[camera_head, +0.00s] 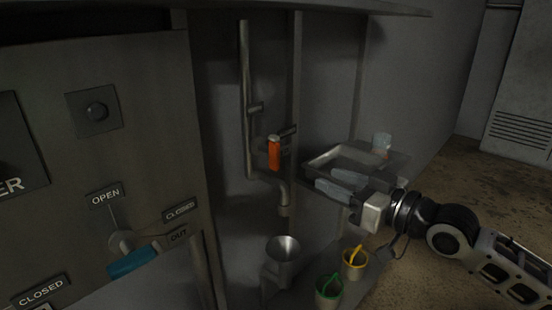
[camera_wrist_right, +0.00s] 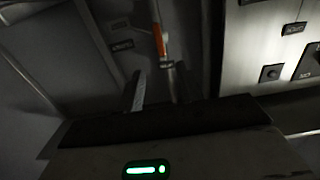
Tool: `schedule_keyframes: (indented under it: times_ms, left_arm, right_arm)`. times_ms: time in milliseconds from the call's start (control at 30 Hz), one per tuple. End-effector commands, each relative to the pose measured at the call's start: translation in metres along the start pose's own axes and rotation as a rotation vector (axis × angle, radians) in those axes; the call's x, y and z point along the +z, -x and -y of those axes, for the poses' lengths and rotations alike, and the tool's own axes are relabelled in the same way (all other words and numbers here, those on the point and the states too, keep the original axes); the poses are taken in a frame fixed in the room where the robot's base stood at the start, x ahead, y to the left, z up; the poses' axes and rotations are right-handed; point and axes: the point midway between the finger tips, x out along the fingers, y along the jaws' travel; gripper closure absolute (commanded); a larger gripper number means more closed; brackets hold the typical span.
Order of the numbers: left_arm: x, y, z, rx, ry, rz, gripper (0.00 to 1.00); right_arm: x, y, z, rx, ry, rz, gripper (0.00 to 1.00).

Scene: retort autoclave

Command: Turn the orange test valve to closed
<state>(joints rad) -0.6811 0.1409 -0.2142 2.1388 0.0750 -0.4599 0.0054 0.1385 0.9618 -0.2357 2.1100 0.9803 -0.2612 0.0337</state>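The orange test valve handle (camera_head: 275,154) hangs upright on a grey pipe with a downturned spout (camera_head: 284,195) in the head view. My right gripper (camera_head: 334,184) is to the right of the handle and apart from it, with its fingers pointing left toward the pipe. In the right wrist view the orange handle (camera_wrist_right: 159,41) shows ahead, roughly between and beyond the fingertips of my right gripper (camera_wrist_right: 157,76). The fingers are apart with nothing visible between them. My left gripper is in neither view.
A metal tray (camera_head: 318,158) is behind my right gripper. A funnel (camera_head: 283,246), a green bucket (camera_head: 328,290) and a yellow bucket (camera_head: 355,264) stand below. A panel with a blue-handled lever (camera_head: 133,261) and OPEN and CLOSED labels is at left. A vertical post (camera_head: 297,90) stands beside the valve.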

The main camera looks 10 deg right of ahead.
Motion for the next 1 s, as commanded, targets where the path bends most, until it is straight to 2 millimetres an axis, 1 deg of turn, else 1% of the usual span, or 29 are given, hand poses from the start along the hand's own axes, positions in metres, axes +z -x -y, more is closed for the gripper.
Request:
schedule_keyframes:
  times_ms: [33,100,167,233,367,533,700,800,900,1000]
  left_arm:
    - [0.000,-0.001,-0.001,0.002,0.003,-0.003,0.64]
    - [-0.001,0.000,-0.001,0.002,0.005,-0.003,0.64]
    - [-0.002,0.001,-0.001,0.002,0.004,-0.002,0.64]
    - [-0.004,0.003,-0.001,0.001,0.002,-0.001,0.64]
    - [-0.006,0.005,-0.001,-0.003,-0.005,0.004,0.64]
    - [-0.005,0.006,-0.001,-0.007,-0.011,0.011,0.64]
    - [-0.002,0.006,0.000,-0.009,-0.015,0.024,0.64]
    - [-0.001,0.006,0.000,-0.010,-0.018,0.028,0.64]
    - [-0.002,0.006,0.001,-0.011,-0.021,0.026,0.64]
    - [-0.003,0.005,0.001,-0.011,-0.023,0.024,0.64]
  right_arm:
    - [-0.008,-0.001,-0.002,-0.005,0.006,-0.010,0.64]
    - [-0.014,-0.004,-0.003,-0.008,0.004,-0.018,0.64]
    - [-0.017,-0.009,-0.004,-0.008,0.002,-0.022,0.64]
    - [-0.018,-0.019,-0.004,-0.008,-0.001,-0.022,0.64]
    - [-0.019,-0.046,-0.003,-0.009,-0.002,-0.023,0.64]
    - [-0.019,-0.084,-0.001,-0.010,0.001,-0.020,0.64]
    - [-0.018,-0.119,-0.002,-0.008,0.002,-0.018,0.64]
    - [-0.018,-0.136,-0.001,-0.009,0.003,-0.017,0.64]
    - [-0.017,-0.148,-0.002,-0.009,0.002,-0.016,0.64]
    - [-0.016,-0.155,-0.002,-0.008,0.003,-0.016,0.64]
